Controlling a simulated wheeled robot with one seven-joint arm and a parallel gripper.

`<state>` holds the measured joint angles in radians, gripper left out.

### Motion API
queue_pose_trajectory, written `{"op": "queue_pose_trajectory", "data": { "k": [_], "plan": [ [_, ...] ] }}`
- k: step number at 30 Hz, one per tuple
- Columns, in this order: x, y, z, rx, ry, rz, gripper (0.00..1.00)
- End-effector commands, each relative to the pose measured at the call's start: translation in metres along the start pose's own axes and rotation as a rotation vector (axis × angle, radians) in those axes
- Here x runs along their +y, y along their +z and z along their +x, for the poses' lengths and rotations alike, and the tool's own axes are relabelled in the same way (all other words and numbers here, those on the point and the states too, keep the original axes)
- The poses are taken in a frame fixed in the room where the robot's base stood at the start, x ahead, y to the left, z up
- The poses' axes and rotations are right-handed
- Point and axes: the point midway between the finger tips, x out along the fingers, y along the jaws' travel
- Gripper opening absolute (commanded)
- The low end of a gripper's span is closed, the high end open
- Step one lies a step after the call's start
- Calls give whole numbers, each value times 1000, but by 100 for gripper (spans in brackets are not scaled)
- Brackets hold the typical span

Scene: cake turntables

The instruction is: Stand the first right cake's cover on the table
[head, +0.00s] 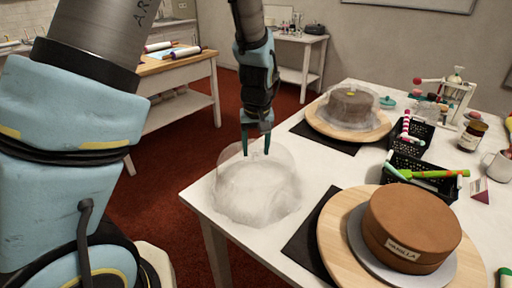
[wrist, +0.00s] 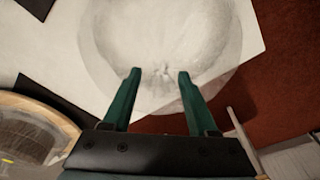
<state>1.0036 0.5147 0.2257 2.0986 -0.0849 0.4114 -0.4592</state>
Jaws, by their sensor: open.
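A clear dome cover (head: 256,190) stands upright, apparently on the white table (head: 318,178), near its left edge. The wrist view shows the cover (wrist: 165,35) from above, and the table edge passes beneath its outline. My gripper (head: 257,152) is just above the top of the cover, pointing down. In the wrist view its two green fingers (wrist: 158,73) are apart, with the small top of the cover between their tips; contact cannot be told. The brown vanilla cake (head: 410,228) sits uncovered on a round wooden turntable (head: 340,236) at the front right.
A second cake (head: 350,106) sits under a clear cover with a yellow knob on another turntable (head: 318,124) behind. Black baskets (head: 410,170), a jar (head: 471,136) and a mug (head: 497,165) stand at the right. Dark mats (head: 303,240) lie under the turntables.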

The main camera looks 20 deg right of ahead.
Motion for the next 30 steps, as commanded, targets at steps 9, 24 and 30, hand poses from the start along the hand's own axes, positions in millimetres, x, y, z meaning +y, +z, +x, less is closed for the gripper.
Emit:
{"op": "queue_pose_trajectory", "data": {
  "k": [9, 24, 30],
  "plan": [
    [1, -1, -29, 5, 4, -1, 59],
    [1, -1, -115, 2, 2, 0, 59],
    [0, 0, -122, 0, 0, 0, 59]
  ]
}}
